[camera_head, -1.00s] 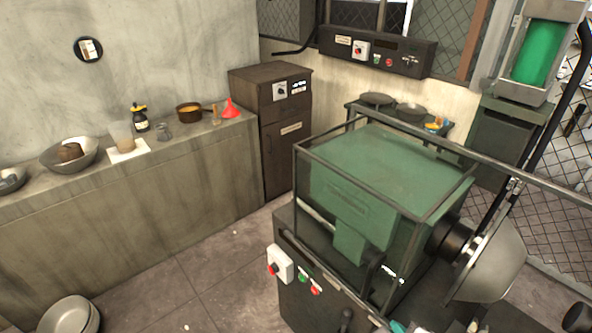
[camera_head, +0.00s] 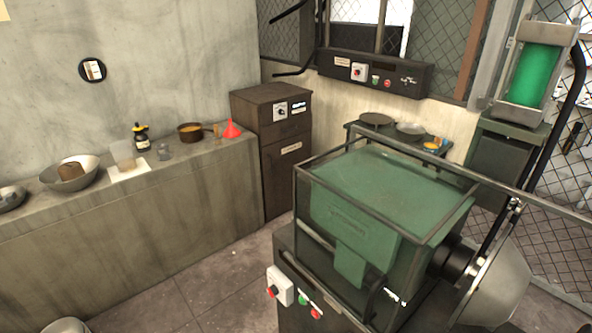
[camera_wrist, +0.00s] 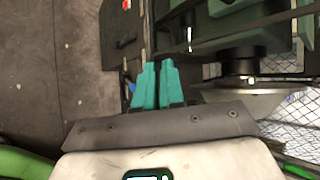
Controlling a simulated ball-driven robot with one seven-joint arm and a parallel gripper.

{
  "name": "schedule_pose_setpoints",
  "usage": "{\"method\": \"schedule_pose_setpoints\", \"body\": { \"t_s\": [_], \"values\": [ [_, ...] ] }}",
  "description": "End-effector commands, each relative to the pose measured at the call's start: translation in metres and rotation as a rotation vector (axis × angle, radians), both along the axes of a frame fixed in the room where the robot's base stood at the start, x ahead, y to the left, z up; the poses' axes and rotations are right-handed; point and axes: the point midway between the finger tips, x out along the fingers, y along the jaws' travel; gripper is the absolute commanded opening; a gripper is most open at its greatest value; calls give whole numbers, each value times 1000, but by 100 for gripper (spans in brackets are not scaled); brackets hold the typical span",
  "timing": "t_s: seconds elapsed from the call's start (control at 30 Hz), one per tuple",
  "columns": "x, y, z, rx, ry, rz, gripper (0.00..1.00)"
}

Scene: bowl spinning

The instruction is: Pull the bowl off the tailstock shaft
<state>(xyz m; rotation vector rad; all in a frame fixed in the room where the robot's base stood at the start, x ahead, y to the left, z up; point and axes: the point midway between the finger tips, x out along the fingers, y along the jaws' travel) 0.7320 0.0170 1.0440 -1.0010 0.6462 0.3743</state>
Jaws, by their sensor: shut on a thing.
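The large grey metal bowl (camera_head: 503,277) is at the right in the head view, its narrow side against a black round hub (camera_head: 452,262) on the green machine. It also shows in the wrist view (camera_wrist: 265,101), right of my gripper, with the hub (camera_wrist: 241,62) above it. My gripper (camera_wrist: 156,64) has teal fingers close together beside the machine, apart from the bowl. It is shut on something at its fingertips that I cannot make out. My gripper is out of the head view. The tailstock shaft cannot be told apart.
The green machine (camera_head: 360,205) has a dark frame around it and a switch box (camera_head: 279,286) in front.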

Motion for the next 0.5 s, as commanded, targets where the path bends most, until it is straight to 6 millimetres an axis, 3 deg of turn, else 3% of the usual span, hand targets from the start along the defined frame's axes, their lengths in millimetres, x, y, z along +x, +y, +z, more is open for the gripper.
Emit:
{"method": "schedule_pose_setpoints", "body": {
  "t_s": [0.5],
  "values": [
    [-29,35,1,2,-2,0,0]
  ]
}}
